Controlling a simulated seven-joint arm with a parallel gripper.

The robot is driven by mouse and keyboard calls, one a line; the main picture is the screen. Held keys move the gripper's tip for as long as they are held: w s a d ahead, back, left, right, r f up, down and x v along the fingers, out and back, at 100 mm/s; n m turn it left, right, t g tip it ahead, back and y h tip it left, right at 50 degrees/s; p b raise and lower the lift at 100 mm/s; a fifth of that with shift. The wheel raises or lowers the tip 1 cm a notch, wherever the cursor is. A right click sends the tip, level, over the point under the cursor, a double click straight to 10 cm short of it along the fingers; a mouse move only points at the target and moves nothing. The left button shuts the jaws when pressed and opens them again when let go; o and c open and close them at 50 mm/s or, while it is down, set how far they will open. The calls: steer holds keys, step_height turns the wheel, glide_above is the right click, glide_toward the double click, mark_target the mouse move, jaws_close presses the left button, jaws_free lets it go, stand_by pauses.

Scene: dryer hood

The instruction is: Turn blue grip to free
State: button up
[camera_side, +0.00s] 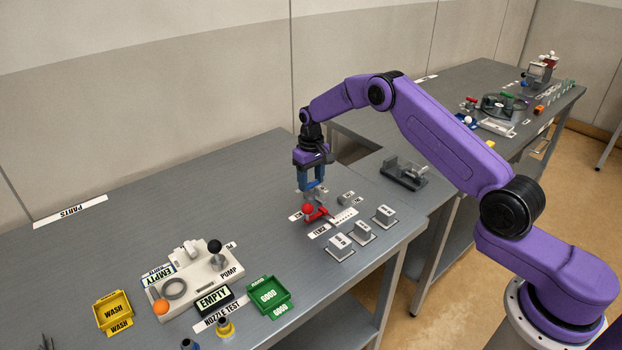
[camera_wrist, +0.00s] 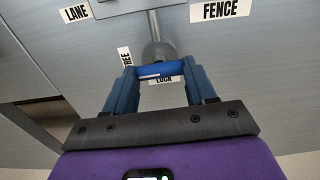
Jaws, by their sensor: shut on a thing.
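The blue grip (camera_wrist: 163,70) lies crosswise between the two blue fingers of my gripper (camera_wrist: 162,73) in the wrist view, with a finger against each end. My gripper is shut on it. A grey round knob and rod (camera_wrist: 154,28) join it from above in that view. The LOCK label (camera_wrist: 164,79) shows partly below the grip, and the FREE label (camera_wrist: 125,58) stands to its left, partly covered by a finger. In the side view my gripper (camera_side: 312,188) points down over the grey fixture; the grip cannot be made out there.
A red-handled part (camera_side: 316,213) with a red ball stands just below my gripper in the side view. Grey blocks (camera_side: 362,232) stand to its right. The white pump unit (camera_side: 195,272), yellow WASH tray (camera_side: 114,310) and green GOOD tray (camera_side: 269,297) are nearer the front.

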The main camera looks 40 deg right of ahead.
stand_by(0.6)
steer(key=o, duration=1)
steer(key=shift+o, duration=0.2)
step_height(320, 180, up, 18)
steer(key=shift+f, duration=0.25)
